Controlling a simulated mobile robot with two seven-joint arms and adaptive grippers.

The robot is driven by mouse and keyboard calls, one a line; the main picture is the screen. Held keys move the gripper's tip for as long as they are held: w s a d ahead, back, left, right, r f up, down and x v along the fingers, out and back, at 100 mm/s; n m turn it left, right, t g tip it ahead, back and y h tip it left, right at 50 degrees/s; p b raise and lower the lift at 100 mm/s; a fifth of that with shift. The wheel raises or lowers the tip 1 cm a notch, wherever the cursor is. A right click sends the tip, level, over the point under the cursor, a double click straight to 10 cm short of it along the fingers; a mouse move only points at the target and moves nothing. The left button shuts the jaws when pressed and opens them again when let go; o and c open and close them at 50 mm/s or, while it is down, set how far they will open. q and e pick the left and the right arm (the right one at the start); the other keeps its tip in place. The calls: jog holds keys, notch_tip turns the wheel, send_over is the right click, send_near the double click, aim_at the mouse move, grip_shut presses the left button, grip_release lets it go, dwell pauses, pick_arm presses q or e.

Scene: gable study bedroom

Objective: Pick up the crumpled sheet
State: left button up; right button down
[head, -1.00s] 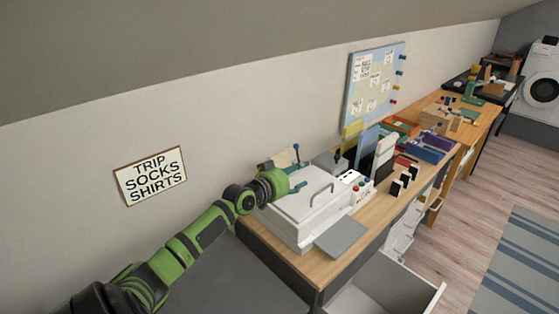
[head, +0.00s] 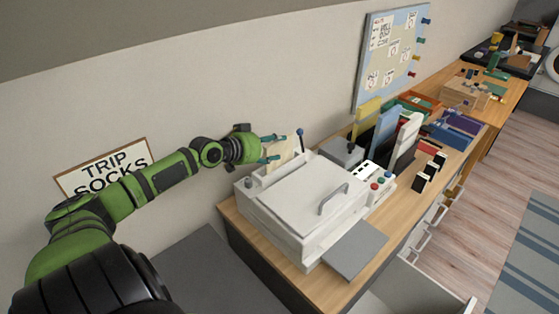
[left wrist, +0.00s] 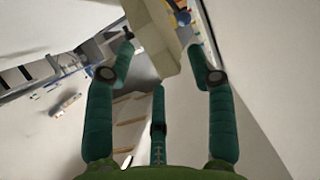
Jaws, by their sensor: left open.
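The crumpled sheet (head: 286,156) is a pale beige piece standing up at the back left of the white lidded machine (head: 310,197). My left gripper (head: 272,148), with teal fingers, is open beside it, its fingertips reaching the sheet's left side in the head view. In the left wrist view, the sheet (left wrist: 153,38) rises beyond and between the open fingers of the gripper (left wrist: 163,52). I cannot tell whether any finger touches it. Part of the sheet's lower end is hidden by the machine. My right gripper is in neither view.
The sloped wall is close behind. A grey box (head: 343,152) and upright coloured panels (head: 384,131) stand to the right on the wooden desk (head: 292,283). An open drawer (head: 420,290) juts out in front.

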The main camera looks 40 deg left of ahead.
aim_at(283, 151)
pick_arm(q)
jog(key=shift+w+a+f, duration=0.1)
jog(key=shift+w+f, duration=0.05)
jog(key=shift+w, duration=0.15)
jog(key=shift+p+x, duration=0.45)
jog(key=shift+x, duration=1.7)
jog(key=shift+w+f, duration=0.15)
jog(key=shift+w, duration=0.05)
jog(key=shift+s, duration=0.1)
jog(key=c, duration=1.1)
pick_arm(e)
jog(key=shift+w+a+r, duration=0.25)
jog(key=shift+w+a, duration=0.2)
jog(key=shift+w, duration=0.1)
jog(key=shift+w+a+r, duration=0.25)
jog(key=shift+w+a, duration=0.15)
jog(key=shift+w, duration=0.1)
